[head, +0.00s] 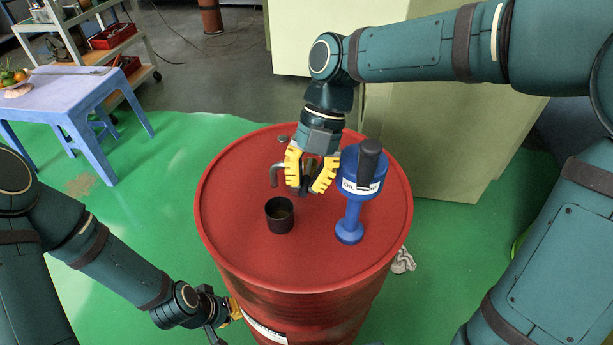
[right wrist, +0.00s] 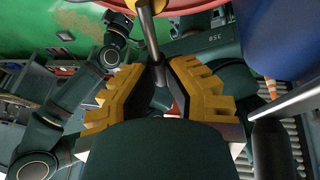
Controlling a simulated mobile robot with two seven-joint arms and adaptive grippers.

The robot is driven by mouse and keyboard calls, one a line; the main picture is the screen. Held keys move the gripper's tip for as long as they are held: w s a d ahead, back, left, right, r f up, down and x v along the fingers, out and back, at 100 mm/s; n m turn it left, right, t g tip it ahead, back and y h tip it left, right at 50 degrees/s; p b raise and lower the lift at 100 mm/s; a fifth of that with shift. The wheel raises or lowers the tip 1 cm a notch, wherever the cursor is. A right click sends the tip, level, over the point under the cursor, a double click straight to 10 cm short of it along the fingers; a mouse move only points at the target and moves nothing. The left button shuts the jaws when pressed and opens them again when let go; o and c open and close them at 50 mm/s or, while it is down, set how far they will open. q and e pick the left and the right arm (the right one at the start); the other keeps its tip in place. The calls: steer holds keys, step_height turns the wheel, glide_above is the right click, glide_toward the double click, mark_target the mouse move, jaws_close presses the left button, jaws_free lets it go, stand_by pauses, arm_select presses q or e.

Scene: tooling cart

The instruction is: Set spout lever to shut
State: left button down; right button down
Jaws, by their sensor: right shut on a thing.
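The spout (head: 275,176) is a grey hooked pipe on top of the red drum (head: 230,235), just left of my right gripper. My right gripper (head: 311,191) points down over the drum top, its yellow fingers closed around the spout lever. In the right wrist view the lever (right wrist: 150,35) is a thin grey metal rod whose end sits between the yellow fingertips. Most of the lever is hidden by the fingers in the head view. My left gripper (head: 236,310) is low beside the drum's left side, partly hidden; its opening is unclear.
A black cup (head: 279,216) stands on the drum in front of the spout. A pale cabinet (head: 430,150) is behind the drum. A blue table (head: 75,90) stands far left.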

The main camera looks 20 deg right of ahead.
steer(key=shift+s+f, duration=0.1)
steer(key=shift+f, duration=0.05)
steer(key=c, duration=1)
jaws_free()
steer(key=shift+o, duration=0.2)
steer(key=v, duration=1.2)
